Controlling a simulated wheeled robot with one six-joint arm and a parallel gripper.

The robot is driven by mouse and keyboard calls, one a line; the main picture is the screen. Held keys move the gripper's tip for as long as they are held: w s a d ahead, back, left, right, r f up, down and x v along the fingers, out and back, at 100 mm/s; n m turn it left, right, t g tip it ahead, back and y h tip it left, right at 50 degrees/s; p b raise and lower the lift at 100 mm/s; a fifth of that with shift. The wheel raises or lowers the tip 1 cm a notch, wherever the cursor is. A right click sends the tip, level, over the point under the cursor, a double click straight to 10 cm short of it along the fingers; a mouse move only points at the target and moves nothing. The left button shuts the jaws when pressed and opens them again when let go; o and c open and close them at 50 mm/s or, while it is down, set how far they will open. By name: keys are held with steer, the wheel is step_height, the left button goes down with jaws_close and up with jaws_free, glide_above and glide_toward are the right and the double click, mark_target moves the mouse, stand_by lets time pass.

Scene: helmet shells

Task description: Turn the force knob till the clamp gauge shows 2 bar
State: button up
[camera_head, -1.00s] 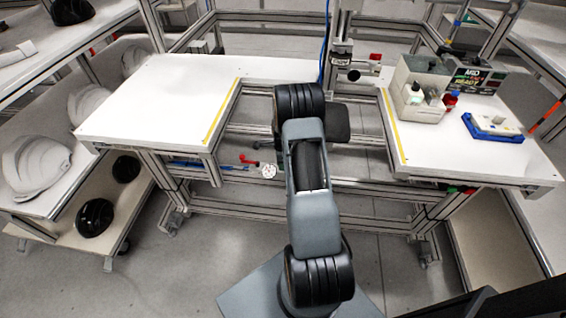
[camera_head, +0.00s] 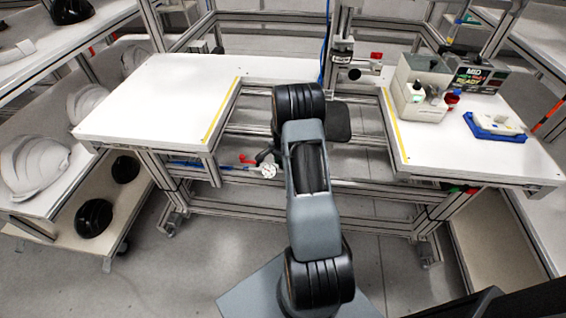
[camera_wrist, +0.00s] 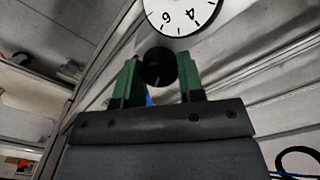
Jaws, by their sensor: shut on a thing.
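The black force knob (camera_wrist: 157,68) sits between the two green fingers of my gripper (camera_wrist: 160,60) in the wrist view. My gripper is shut on it. The white clamp gauge (camera_wrist: 182,14) is just beyond the knob, cut off by the top edge. The digits 6 and 4 show on its dial, upside down or tilted; I cannot read the needle. In the head view the gauge (camera_head: 268,171) is small, below the gap between the white tables, left of my arm. My arm hides much of the area around it.
A red lever (camera_head: 249,159) is left of the gauge. A white table (camera_head: 150,100) stands left and another (camera_head: 430,150) right, with aluminium frame rails between and below. A grey device (camera_head: 415,90) and blue tray (camera_head: 493,127) are on the right table. Helmet shells (camera_head: 35,165) lie on the left shelves.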

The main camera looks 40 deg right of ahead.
steer(key=shift+n, duration=0.5)
steer(key=o, duration=0.9)
steer(key=r+p, duration=0.1)
steer(key=r, duration=0.6)
steer(key=r+p, duration=0.1)
steer(key=r, duration=0.6)
steer(key=shift+w, duration=0.2)
steer(key=shift+f, duration=0.1)
